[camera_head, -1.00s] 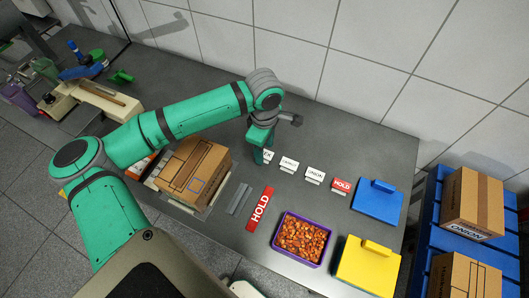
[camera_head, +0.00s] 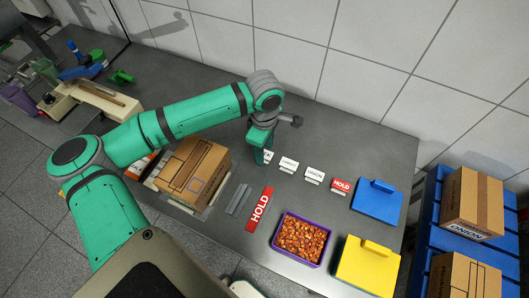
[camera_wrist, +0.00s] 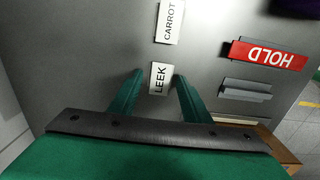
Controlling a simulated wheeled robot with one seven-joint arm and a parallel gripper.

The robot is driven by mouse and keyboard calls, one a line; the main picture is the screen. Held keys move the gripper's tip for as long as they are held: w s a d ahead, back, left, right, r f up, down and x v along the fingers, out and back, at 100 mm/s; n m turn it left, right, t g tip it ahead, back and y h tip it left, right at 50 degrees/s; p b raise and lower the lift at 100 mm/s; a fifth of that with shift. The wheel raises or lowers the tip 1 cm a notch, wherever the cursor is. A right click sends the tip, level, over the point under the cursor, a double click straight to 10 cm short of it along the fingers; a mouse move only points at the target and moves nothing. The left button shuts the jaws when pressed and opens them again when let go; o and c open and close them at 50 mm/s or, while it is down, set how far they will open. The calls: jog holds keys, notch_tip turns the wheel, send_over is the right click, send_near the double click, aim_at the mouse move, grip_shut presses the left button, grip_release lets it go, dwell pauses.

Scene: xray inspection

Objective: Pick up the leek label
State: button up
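The leek label is a small white card reading LEEK (camera_wrist: 158,79), standing on the grey table; it also shows in the head view (camera_head: 268,157), partly hidden by my gripper. My gripper (camera_wrist: 160,75) points down at it, with one green finger on each side of the card. The fingers stand apart, with a narrow gap to the card visible on the left side. Whether the right finger touches the card is hard to tell. In the head view my gripper (camera_head: 259,160) is low at the left end of the label row.
The carrot label (camera_head: 289,165), onion label (camera_head: 314,175) and small red HOLD label (camera_head: 341,185) stand in a row to the right. A large red HOLD sign (camera_head: 259,209), grey strips (camera_head: 238,199) and a cardboard box (camera_head: 193,171) lie nearer the front and left.

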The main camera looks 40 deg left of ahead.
jog(key=c, duration=0.8)
jog(key=shift+o, duration=0.2)
jog(key=shift+r, duration=0.1)
jog(key=shift+r, duration=0.15)
jog(key=r, duration=0.3)
jog(key=shift+s+a+r, duration=0.1)
jog(key=shift+s+r, duration=0.15)
jog(key=shift+r, duration=0.1)
jog(key=s+d+r, duration=0.5)
jog(key=s+r, duration=0.4)
jog(key=s, duration=0.3)
jog(key=shift+s+r, duration=0.15)
jog(key=shift+s, duration=0.25)
jog(key=shift+w, duration=0.1)
